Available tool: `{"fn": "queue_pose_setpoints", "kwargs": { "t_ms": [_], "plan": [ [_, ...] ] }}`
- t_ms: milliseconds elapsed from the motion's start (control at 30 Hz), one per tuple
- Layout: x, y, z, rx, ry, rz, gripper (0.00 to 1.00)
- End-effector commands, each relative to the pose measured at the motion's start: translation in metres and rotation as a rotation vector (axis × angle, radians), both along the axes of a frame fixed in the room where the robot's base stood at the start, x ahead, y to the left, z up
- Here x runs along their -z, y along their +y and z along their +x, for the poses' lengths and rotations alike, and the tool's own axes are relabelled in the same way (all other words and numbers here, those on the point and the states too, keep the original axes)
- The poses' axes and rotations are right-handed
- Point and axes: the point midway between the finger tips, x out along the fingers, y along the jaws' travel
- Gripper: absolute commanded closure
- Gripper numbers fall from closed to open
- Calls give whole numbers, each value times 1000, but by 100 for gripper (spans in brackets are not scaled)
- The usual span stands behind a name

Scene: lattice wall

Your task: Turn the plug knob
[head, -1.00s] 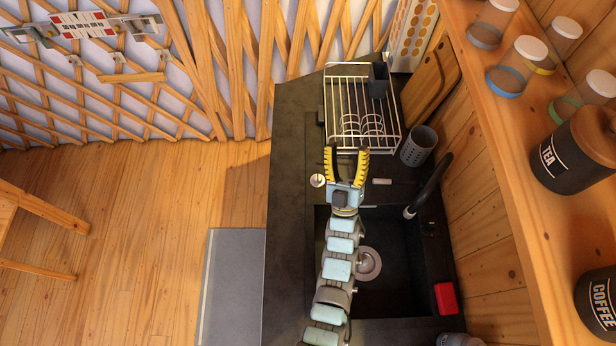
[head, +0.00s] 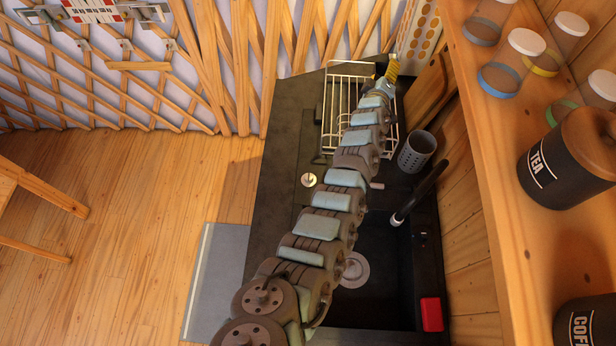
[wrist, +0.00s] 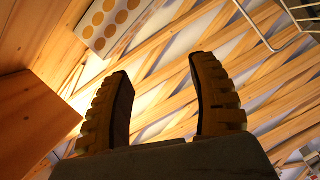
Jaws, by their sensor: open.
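A small round metal knob (head: 309,180) sits on the dark counter, left of the far edge of the sink (head: 385,290); it looks like the plug knob. The round metal drain (head: 355,270) shows in the sink, partly behind my arm. My gripper (head: 392,66) is at the far end of the counter, above the back right of the dish rack, well beyond the knob. In the wrist view my gripper's two yellow fingers (wrist: 163,78) are apart with nothing between them. The knob is not in the wrist view.
The wire dish rack (head: 337,110) lies under my outstretched arm. A grey utensil cup (head: 416,152) and black faucet (head: 418,192) stand right of it. A red block (head: 431,314) is by the sink. A shelf (head: 480,170) with jars runs along the right. The lattice wall (head: 100,80) is behind.

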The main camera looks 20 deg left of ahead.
Motion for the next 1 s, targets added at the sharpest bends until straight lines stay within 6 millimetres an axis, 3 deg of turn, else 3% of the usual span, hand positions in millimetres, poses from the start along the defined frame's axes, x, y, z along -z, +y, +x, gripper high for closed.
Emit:
{"fn": "queue_pose_setpoints", "kwargs": {
  "t_ms": [200,467,633,767,1000],
  "plan": [
    [6,-17,13,132,196,-70,40],
    [29,-21,-12,237,484,-106,40],
    [51,-6,-52,259,701,-105,40],
    [71,18,-95,241,884,-99,40],
    [98,80,-192,136,1219,-88,40]
  ]
}}
